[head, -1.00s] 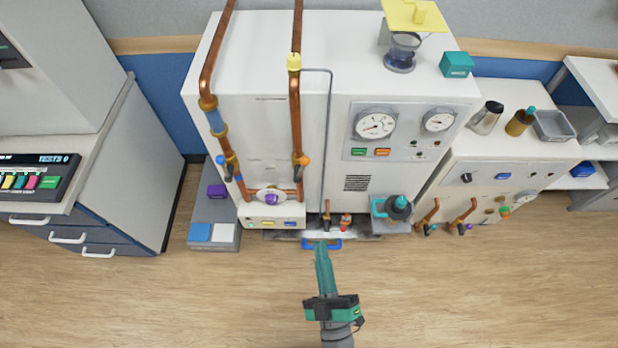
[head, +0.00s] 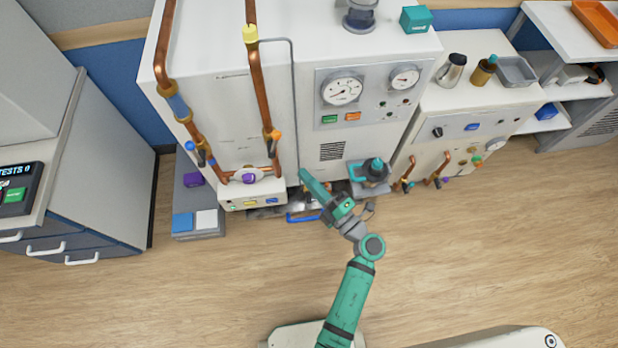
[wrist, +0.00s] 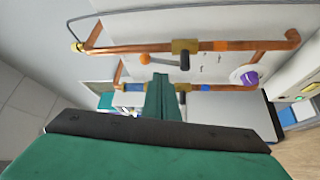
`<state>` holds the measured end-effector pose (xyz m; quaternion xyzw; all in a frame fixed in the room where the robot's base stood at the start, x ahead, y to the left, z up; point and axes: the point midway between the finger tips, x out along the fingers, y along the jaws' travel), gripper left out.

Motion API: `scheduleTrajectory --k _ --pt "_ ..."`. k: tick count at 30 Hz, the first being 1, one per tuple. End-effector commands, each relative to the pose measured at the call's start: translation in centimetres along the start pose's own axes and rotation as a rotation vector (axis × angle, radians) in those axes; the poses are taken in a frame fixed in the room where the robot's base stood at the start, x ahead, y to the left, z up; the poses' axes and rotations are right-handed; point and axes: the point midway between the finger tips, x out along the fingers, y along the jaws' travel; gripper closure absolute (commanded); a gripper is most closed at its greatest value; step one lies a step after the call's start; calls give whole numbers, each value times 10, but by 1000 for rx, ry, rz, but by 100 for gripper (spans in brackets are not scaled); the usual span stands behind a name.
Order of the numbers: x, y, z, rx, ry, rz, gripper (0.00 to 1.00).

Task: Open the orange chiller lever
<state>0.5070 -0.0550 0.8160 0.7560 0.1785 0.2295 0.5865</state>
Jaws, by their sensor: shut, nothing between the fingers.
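An orange-marked valve (head: 275,135) with a short dark lever (head: 272,149) sits on the right copper pipe of the tall white cabinet. In the wrist view its orange ball (wrist: 145,59) and black lever (wrist: 184,61) show on the upper pipe. My gripper (head: 304,174) is shut and empty. It is low in front of the cabinet, below and right of this valve, apparently apart from it. In the wrist view my gripper's tip (wrist: 160,78) points between the two pipes. Another orange-marked valve (head: 408,185) is on the lower unit at right. No label says which is the chiller.
A blue-marked valve (head: 190,146) is on the left pipe, and a purple knob (head: 249,178) sits between the pipe ends. A blue handle (head: 303,217) lies low under my arm. A teal-topped device (head: 374,170) juts out right of my gripper. The floor in front is clear.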

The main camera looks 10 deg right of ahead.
Motion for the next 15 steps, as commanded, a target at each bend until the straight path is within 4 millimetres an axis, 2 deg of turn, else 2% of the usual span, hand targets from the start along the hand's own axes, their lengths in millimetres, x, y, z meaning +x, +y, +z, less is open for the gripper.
scheduleTrajectory --k 9,15 --pt "60 1 0 0 1 1 100" --pt "89 1 0 -1 0 2 100"
